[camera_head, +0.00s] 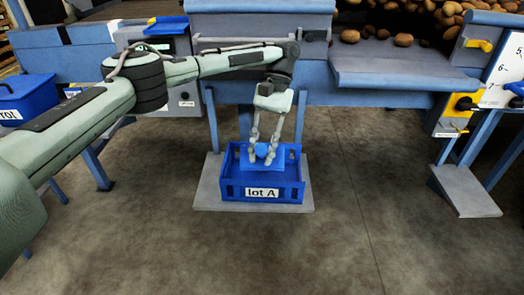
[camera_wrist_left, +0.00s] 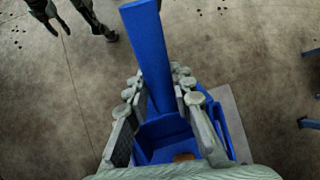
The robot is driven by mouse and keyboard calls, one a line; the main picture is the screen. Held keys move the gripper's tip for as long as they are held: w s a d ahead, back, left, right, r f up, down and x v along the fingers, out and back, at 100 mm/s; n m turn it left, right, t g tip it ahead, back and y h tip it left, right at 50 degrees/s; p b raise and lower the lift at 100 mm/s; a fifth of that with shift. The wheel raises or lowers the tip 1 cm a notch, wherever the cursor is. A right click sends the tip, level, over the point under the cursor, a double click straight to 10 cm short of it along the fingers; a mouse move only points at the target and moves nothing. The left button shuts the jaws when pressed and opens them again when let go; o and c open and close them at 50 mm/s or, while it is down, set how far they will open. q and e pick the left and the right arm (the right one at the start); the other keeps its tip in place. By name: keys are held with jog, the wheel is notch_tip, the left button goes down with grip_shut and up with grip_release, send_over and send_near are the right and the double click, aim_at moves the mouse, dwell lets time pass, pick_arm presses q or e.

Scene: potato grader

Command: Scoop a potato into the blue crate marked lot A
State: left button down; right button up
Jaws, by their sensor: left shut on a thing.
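The blue crate marked lot A (camera_head: 262,194) stands on a grey slab on the floor, below the machine. My left gripper (camera_head: 263,155) points down over the crate and is shut on a blue scoop (camera_head: 264,165). In the left wrist view, the scoop's long handle (camera_wrist_left: 150,50) runs up between the fingers, and the crate's blue side (camera_wrist_left: 238,125) shows to the right. A brown potato (camera_wrist_left: 184,157) shows partly at the bottom; I cannot tell whether it lies in the scoop or in the crate.
Another blue crate (camera_head: 30,98) stands at the far left. Machine legs (camera_head: 212,120) rise behind the lot A crate. The floor in front is clear.

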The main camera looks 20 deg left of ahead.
pick_arm(q)
notch_tip(320, 180, up, 6)
jog(key=shift+f, duration=0.1)
jog(key=shift+s+d+f+t+y, duration=0.15)
jog(key=shift+s+d+f+t, duration=0.05)
jog(key=shift+s+f+t, duration=0.4)
jog(key=shift+s+d+f+t+y, duration=0.2)
jog(key=shift+s+d+f+t, duration=0.05)
jog(key=shift+s+f+t, duration=0.4)
jog(key=shift+s+d+f+t+y, duration=0.2)
jog(key=shift+s+f+t, duration=0.3)
jog(key=shift+f, duration=0.2)
jog(key=shift+s+d+f+n+t+y, duration=0.1)
jog(key=shift+s+f+n+t+y, duration=0.1)
jog(key=shift+s+f+t, duration=0.5)
jog(key=shift+s+d+f+n+t+y, duration=0.15)
jog(key=shift+f+t, duration=0.25)
jog(key=shift+f, duration=0.55)
jog(key=shift+s+d+f+n+t+y, duration=0.1)
jog(key=shift+s+f+t+y, duration=0.15)
jog(key=shift+f+t, duration=0.45)
jog(key=shift+f, duration=0.15)
